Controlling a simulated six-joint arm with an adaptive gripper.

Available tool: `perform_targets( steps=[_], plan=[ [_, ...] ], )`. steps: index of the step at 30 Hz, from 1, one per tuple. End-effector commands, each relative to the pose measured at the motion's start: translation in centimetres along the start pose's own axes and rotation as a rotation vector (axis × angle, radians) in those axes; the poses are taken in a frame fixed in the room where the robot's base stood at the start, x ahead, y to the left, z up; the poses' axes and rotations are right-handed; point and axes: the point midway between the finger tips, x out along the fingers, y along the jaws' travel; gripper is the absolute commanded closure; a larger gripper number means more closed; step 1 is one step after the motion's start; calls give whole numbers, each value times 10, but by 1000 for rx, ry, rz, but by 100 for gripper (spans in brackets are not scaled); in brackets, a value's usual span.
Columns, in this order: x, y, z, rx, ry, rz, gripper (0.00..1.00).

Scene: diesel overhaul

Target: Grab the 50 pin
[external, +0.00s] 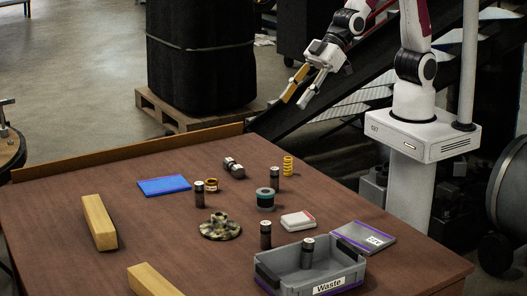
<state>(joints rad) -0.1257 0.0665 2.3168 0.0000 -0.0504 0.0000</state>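Several dark upright cylinders with pale tops look like pins. One pin (199,194) stands left of centre on the table, one (275,178) stands at the back right, and one (265,235) stands near the grey bin. Another pin (307,253) stands inside the bin. Their markings are too small to read, so I cannot tell which is the 50 pin. My gripper (294,103) is open and empty, raised beyond the far edge of the table, apart from all the pins.
The grey bin (325,284) labelled Waste stands at the front right. A flanged part (220,228), a dark green-banded ring (265,200), a yellow spring (288,166) and a blue pad (164,186) lie around. Wooden blocks (99,222) are at left. Bare table lies front centre.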

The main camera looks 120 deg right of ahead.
Motion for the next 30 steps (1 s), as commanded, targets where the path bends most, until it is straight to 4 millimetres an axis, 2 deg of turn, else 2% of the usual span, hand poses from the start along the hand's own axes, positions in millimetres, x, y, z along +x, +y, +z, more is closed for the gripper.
perform_targets(
  steps=[3, 13, 20, 30],
  plan=[
    [24, -6, -1, -8, 19, -8, 61],
    [84, -23, -3, -26, 90, -29, 61],
    [124, -35, 3, -37, 139, -45, 61],
    [178, -55, 22, -53, 210, -69, 61]
  ],
)
